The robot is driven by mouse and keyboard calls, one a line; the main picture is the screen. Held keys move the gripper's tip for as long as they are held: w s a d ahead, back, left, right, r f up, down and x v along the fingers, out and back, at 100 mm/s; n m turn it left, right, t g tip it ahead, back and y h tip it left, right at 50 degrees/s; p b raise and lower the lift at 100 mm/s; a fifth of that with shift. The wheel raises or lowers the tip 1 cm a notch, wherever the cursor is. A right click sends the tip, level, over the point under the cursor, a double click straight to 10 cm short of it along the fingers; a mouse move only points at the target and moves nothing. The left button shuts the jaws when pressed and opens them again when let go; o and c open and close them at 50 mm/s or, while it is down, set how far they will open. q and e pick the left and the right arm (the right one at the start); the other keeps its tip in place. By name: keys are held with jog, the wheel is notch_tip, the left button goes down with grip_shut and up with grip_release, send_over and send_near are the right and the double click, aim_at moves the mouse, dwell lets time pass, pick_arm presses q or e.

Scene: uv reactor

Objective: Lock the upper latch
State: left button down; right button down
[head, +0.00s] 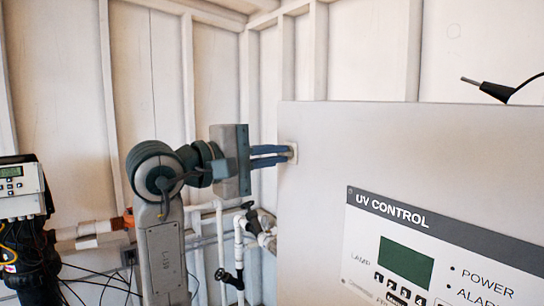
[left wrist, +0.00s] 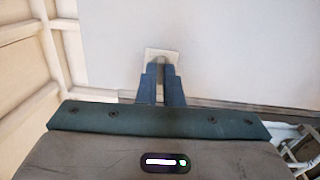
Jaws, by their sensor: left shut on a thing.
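The upper latch (head: 292,153) is a small pale plate on the left edge of the grey UV control cabinet (head: 350,140), near its top. It also shows in the left wrist view (left wrist: 162,55), with a small grey part at its middle. My left gripper (head: 287,154) reaches it from the left, and its blue fingers are shut on the latch. In the left wrist view the fingertips (left wrist: 160,68) cover the lower part of the latch, so its exact position is hidden. My right gripper is not in view.
The cabinet front carries a UV CONTROL panel (head: 430,250) with a green screen. A black probe with a cable (head: 493,90) is above the cabinet. White pipes with black valves (head: 240,225) stand below my left gripper. A controller box (head: 22,187) is at far left.

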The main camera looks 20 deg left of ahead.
pick_arm(q)
jog(key=shift+n+b, duration=2.6)
jog(key=shift+n, duration=6.1)
jog(key=c, duration=1.6)
grip_release()
